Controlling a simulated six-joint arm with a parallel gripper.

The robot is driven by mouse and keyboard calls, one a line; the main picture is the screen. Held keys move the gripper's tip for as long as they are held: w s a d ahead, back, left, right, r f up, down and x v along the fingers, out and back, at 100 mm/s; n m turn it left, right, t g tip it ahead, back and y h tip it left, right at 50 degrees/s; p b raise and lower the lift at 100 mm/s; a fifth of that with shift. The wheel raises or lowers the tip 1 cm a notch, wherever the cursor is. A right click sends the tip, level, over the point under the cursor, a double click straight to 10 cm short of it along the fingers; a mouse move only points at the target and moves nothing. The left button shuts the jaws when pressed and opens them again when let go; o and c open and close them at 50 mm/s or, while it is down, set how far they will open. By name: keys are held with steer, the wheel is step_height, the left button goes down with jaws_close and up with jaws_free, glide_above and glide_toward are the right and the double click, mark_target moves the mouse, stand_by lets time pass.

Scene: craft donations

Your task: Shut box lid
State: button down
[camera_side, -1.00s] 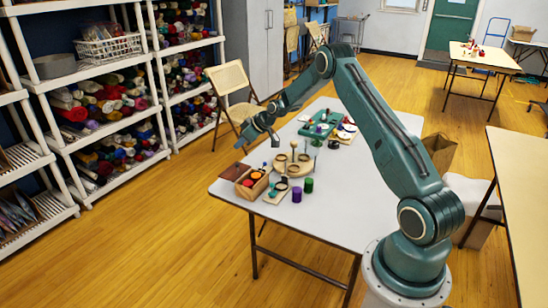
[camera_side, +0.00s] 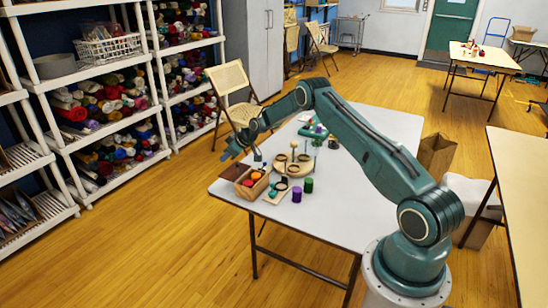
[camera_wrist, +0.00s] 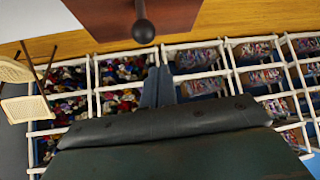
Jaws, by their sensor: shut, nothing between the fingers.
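The wooden box (camera_side: 252,189) stands near the left front corner of the white table, with red and orange things inside. Its reddish-brown lid (camera_side: 233,171) is open and tilted back on the far left side. The lid also shows at the top of the wrist view (camera_wrist: 100,15), with a dark round knob (camera_wrist: 143,31) on a stem. My gripper (camera_side: 226,157) is just above and left of the lid, apparently apart from it. Its fingers are shut and empty in the wrist view (camera_wrist: 157,84).
A round wooden holder (camera_side: 293,164) with upright posts stands right of the box. A purple cylinder (camera_side: 297,194) and a green cylinder (camera_side: 309,185) stand in front. A green tray (camera_side: 313,128) is farther back. The table's front right (camera_side: 330,215) is clear.

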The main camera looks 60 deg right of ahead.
steer(key=shift+s+d+f, duration=0.15)
steer(key=shift+s, duration=0.5)
steer(key=shift+s+d+f, duration=0.1)
steer(key=shift+s+f, duration=0.1)
steer(key=shift+s, duration=0.4)
steer(key=shift+s+d+f, duration=0.15)
steer(key=shift+s, duration=0.5)
steer(key=shift+s, duration=4)
steer(key=shift+s+f, duration=0.1)
steer(key=shift+s, duration=0.2)
